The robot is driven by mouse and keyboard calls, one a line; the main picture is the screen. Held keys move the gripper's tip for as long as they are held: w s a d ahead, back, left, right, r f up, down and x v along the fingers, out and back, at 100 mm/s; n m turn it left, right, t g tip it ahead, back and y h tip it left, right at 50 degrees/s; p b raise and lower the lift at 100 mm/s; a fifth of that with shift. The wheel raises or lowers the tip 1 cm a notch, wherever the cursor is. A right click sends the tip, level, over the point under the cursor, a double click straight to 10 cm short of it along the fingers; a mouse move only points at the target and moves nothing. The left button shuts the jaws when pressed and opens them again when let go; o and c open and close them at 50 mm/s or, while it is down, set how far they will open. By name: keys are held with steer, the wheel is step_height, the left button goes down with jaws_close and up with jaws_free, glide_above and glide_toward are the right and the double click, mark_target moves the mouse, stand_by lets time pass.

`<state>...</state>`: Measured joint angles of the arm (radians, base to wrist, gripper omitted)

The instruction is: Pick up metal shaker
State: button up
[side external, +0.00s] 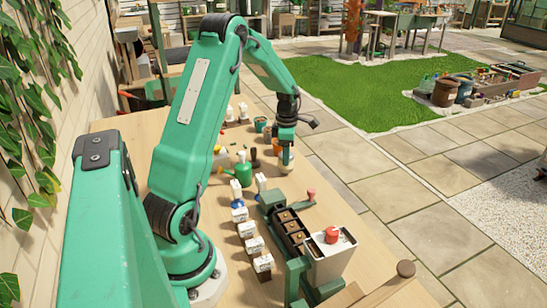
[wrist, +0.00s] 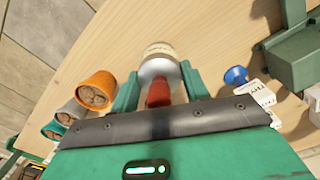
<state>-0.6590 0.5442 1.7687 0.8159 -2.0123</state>
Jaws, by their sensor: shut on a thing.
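The metal shaker (wrist: 161,52) is a silvery round vessel with a pale label, between my gripper's green fingers (wrist: 158,80) in the wrist view. A red part (wrist: 158,94) sits at its near end, between the fingers. My gripper is shut on the shaker. In the side view my gripper (side external: 286,146) is low over the bench, with the pale shaker (side external: 287,161) at its tip. I cannot tell whether the shaker's base touches the wood.
Beside the shaker are an orange pot (wrist: 97,88) and other pots. A green watering can (side external: 243,173) and white-labelled blocks (side external: 254,244) stand nearer my base. A dark compartment tray (side external: 291,229) and a red-topped container (side external: 331,256) stand toward the front. The bench edge is close.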

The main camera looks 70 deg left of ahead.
steer(key=r, duration=0.2)
steer(key=shift+d+r, duration=0.2)
steer(key=shift+r, duration=0.1)
steer(key=w+d+r, duration=0.1)
steer(key=d+r, duration=0.5)
steer(key=d, duration=0.5)
steer(key=shift+w+r, duration=0.15)
steer(key=shift+r, duration=0.1)
steer(key=shift+d, duration=0.1)
steer(key=o, duration=0.4)
steer(key=shift+c, duration=1)
steer(key=s+d+r+m, duration=0.1)
steer(key=s+d+m, duration=0.5)
steer(key=d, duration=0.5)
steer(key=s+d+m, duration=0.6)
steer(key=d, duration=0.6)
steer(key=shift+s+d+r, duration=0.3)
steer(key=shift+s+r, duration=0.1)
